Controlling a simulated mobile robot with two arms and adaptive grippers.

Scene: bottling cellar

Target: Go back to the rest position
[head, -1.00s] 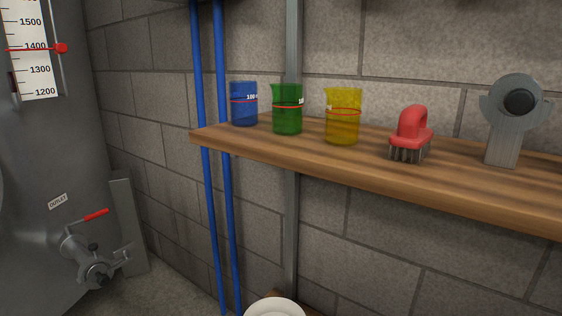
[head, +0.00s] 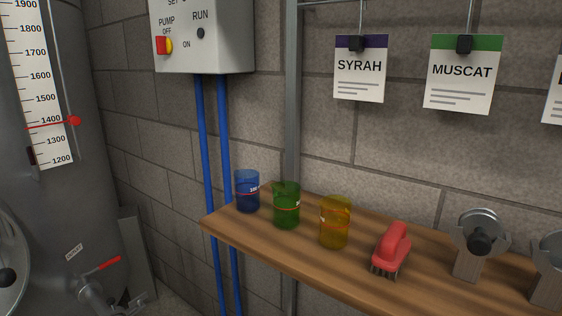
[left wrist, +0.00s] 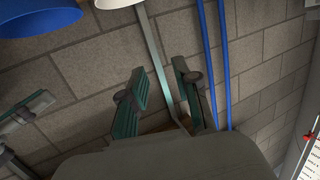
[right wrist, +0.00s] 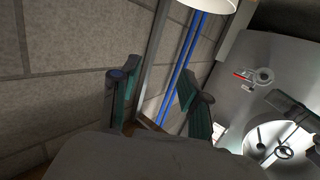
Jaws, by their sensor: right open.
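Neither of my grippers shows in the head view. In the left wrist view my left gripper (left wrist: 158,68) has its two green-padded fingers apart with nothing between them. In the right wrist view my right gripper (right wrist: 158,75) has its fingers wide apart and is empty. Both have the block wall and a grey upright post behind them, and neither touches anything that I can see.
A wooden shelf (head: 290,262) holds blue (head: 247,192), green (head: 286,206) and yellow (head: 335,223) beakers, a red brush (head: 391,250) and grey fittings (head: 480,245). A pump box (head: 204,38) hangs above blue pipes. A tank (head: 85,200) stands left. Blue (left wrist: 38,18) and white (right wrist: 208,4) round things are near the wrists.

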